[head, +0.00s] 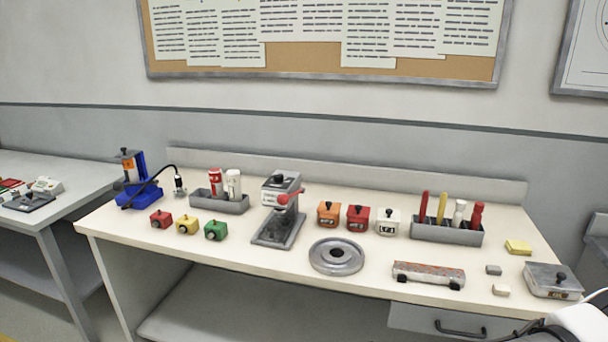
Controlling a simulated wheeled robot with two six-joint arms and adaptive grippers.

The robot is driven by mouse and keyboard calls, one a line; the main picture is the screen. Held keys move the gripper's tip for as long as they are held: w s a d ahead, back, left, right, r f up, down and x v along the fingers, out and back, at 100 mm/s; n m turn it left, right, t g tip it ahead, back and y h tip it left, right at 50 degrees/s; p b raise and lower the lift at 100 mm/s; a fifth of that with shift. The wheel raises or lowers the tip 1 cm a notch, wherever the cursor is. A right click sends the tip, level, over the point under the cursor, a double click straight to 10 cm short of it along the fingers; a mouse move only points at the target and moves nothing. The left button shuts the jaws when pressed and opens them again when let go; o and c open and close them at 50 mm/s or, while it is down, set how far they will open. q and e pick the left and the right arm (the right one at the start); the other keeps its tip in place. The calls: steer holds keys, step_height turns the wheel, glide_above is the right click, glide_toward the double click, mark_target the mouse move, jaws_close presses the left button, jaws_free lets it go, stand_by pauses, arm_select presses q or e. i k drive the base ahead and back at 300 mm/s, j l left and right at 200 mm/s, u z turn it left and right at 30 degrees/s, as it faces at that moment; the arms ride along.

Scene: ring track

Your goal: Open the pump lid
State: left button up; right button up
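A blue device (139,196) with a black hose stands at the far left of the bench and looks like the pump. A dark block with an orange face (128,164) sits on its front, with a small black knob on top. The hose runs right to a small metal fitting (179,184) standing on the bench. This top looks closed, but it is too small to be sure. A white rounded part, likely my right arm, shows at the lower right corner, far from the blue device. Neither gripper shows.
Red (161,218), yellow (187,224) and green (216,229) knobbed blocks lie in front of a bottle rack (218,205). A grey press (279,215), round metal plate (337,256) and lidded metal box (552,281) stand further right. Another table (62,218) is at left.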

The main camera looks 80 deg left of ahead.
mark_target(127, 154)
steer(key=k+j+u, duration=0.1)
steer(key=u, duration=0.3)
steer(key=k+j+u, duration=0.1)
steer(key=u, duration=0.3)
steer(key=k+j+u, duration=0.15)
steer(key=u, duration=0.25)
steer(key=k+j+u, duration=0.1)
steer(key=j+u, duration=0.15)
steer(key=u, duration=0.15)
steer(key=j+u, duration=0.2)
steer(key=u, duration=0.2)
steer(key=j+u, duration=0.35)
steer(key=j, duration=1.2)
